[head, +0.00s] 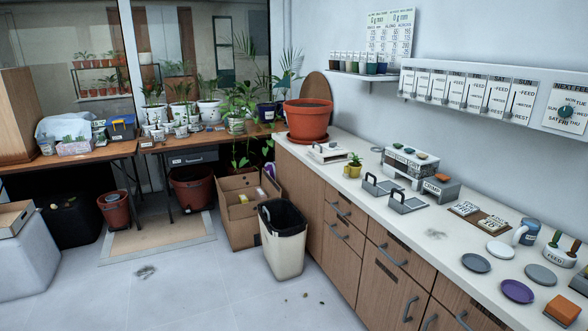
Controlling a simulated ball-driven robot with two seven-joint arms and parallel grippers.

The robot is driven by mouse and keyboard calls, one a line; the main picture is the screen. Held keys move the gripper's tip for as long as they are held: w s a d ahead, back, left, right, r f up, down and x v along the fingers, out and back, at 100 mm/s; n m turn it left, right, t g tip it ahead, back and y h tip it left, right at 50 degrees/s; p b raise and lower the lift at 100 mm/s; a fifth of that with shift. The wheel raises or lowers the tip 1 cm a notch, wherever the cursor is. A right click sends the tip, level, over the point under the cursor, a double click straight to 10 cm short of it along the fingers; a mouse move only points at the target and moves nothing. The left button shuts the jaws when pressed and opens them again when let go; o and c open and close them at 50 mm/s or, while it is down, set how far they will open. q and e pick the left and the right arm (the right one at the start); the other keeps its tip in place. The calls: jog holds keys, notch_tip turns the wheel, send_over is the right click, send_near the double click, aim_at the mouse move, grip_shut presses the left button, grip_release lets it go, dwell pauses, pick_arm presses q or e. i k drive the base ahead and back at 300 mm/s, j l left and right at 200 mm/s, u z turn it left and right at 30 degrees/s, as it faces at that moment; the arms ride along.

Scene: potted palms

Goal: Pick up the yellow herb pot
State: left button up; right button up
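A small yellow herb pot (354,171) with a green plant in it stands upright on the long white counter (440,229). It is behind two grey metal holders (376,187) and to the right of a white flat device (327,152). Neither of my grippers shows in the head view, so nothing is seen touching the pot.
A large terracotta pot (307,121) stands at the counter's far end. A stacked box unit (411,161) is right of the herb pot. Plates, including a purple one (517,291), lie nearer. A bin (283,240) and a cardboard box (242,210) stand on the floor, which is open at front left.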

aim_at(354, 168)
jog(key=i+z, duration=0.25)
jog(key=i, duration=0.3)
jog(key=i+j+z, duration=0.2)
jog(key=i, duration=0.35)
jog(key=i+j+z, duration=0.25)
jog(key=i, duration=0.25)
